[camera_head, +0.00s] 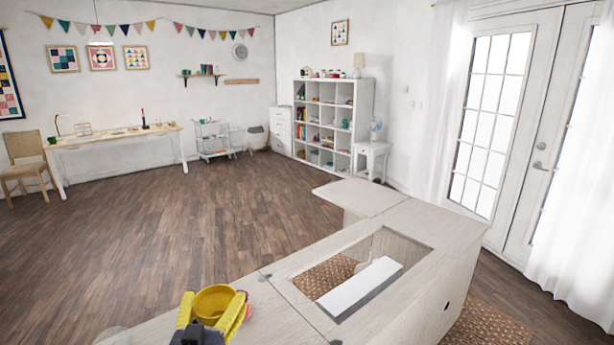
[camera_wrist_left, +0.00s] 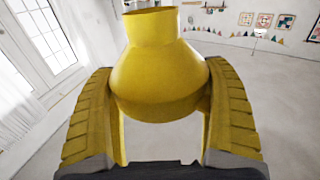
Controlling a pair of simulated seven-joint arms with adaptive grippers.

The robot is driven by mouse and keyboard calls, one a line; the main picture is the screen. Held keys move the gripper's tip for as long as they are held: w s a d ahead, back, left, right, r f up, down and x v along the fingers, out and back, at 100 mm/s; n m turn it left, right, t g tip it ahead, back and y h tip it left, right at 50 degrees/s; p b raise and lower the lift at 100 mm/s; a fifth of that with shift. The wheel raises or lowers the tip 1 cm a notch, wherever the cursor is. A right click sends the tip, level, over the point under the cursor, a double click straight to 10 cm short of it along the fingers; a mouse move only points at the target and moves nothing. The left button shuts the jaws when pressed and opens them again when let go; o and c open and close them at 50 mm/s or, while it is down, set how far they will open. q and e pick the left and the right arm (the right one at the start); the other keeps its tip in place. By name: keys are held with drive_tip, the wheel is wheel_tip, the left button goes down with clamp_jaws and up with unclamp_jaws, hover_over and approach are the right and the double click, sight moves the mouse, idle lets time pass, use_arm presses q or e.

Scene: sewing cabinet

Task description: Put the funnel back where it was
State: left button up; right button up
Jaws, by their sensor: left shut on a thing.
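The yellow funnel (camera_head: 214,299) is at the bottom of the head view, over the near left part of the pale wooden cabinet (camera_head: 262,290). Its round open rim shows from above. My left gripper (camera_head: 210,316) has yellow fingers and is shut around the funnel. In the left wrist view the funnel (camera_wrist_left: 160,75) sits between both ridged fingers, with its rounded body toward them and a narrower collar at the top of the picture. I cannot tell whether the funnel touches the cabinet top. My right gripper is not in view.
The cabinet has a rectangular opening with a white panel (camera_head: 360,284) in it. Something small and red (camera_head: 247,311) shows just right of the funnel, partly hidden. A raised leaf of cabinet top (camera_head: 360,196) extends behind. Open wooden floor (camera_head: 150,240) lies to the left.

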sight(209, 323)
use_arm(q)
drive_tip(key=shift+s+d+f, duration=0.1)
drive_tip(key=shift+s+f, duration=0.2)
drive_tip(key=shift+f, duration=0.35)
drive_tip(key=shift+s+f, duration=0.3)
drive_tip(key=shift+f, duration=0.3)
drive_tip(key=shift+s+r, duration=0.15)
drive_tip(key=shift+r, duration=0.2)
drive_tip(key=s, duration=0.3)
drive_tip(key=shift+s+r, duration=0.1)
drive_tip(key=shift+r, duration=0.25)
drive_tip(key=s+f, duration=0.5)
drive_tip(key=s, duration=0.1)
drive_tip(key=shift+s+f, duration=0.25)
drive_tip(key=shift+f, duration=0.05)
drive_tip(key=shift+r, duration=0.1)
